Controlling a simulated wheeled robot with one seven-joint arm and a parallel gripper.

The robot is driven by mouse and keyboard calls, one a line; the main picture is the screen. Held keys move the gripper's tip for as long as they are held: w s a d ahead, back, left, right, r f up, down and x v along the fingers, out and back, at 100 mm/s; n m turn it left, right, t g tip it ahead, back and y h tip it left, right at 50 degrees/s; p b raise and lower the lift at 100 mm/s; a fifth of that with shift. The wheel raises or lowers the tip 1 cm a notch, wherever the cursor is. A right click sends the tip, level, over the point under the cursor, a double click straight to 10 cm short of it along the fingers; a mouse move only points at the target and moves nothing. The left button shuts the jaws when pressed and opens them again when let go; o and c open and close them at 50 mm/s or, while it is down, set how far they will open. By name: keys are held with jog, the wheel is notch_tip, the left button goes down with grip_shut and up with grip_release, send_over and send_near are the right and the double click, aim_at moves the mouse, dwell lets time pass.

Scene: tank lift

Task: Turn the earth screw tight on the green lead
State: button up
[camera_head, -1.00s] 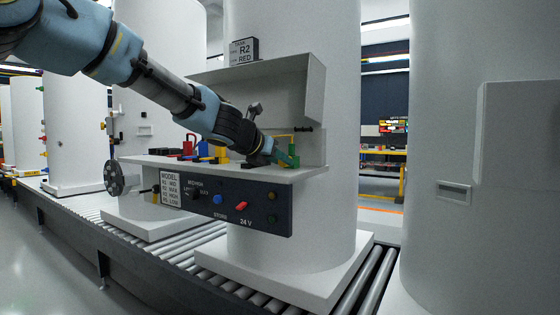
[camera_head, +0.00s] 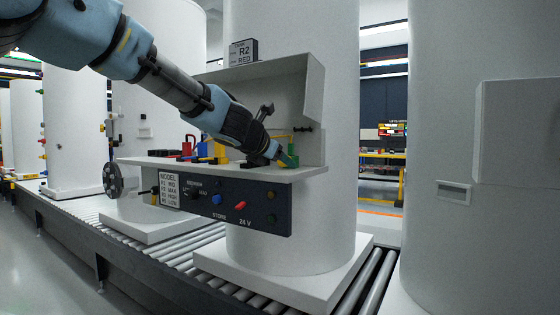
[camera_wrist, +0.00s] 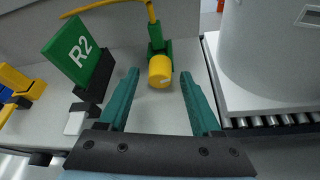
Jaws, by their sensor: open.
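My gripper (camera_wrist: 159,76) is open in the wrist view, its two green fingers apart. A yellow cylindrical screw head (camera_wrist: 160,70) shows between and just beyond the fingertips, with a gap on each side. I cannot tell its exact depth from the tips. It sits at a green fitting (camera_wrist: 158,47), from which a yellow-green lead (camera_wrist: 105,6) arches up and left. In the head view my gripper (camera_head: 288,160) is low over the right end of the white shelf (camera_head: 225,172), and the screw head is hidden there.
A green R2 block (camera_wrist: 80,52) on a dark base stands left of the fingers. Yellow and blue parts (camera_wrist: 18,88) lie farther left. A white wall and hood (camera_head: 290,90) close in the back and right of the shelf. A control panel (camera_head: 235,206) hangs below the shelf's front.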

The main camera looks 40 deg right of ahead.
jog(key=shift+a, duration=0.1)
jog(key=b+v, duration=0.1)
jog(key=v, duration=0.9)
jog(key=shift+s+a, duration=0.15)
jog(key=shift+a, duration=0.15)
jog(key=shift+b, duration=0.3)
notch_tip(320, 180, down, 5)
jog(key=n+h+b, duration=0.4)
jog(key=h+b, duration=0.1)
jog(key=b, duration=1.6)
jog(key=x, duration=0.6)
jog(key=w+x, duration=0.1)
jog(key=x, duration=0.3)
jog(key=shift+w+r, duration=0.1)
jog(key=shift+c, duration=0.2)
grip_shut()
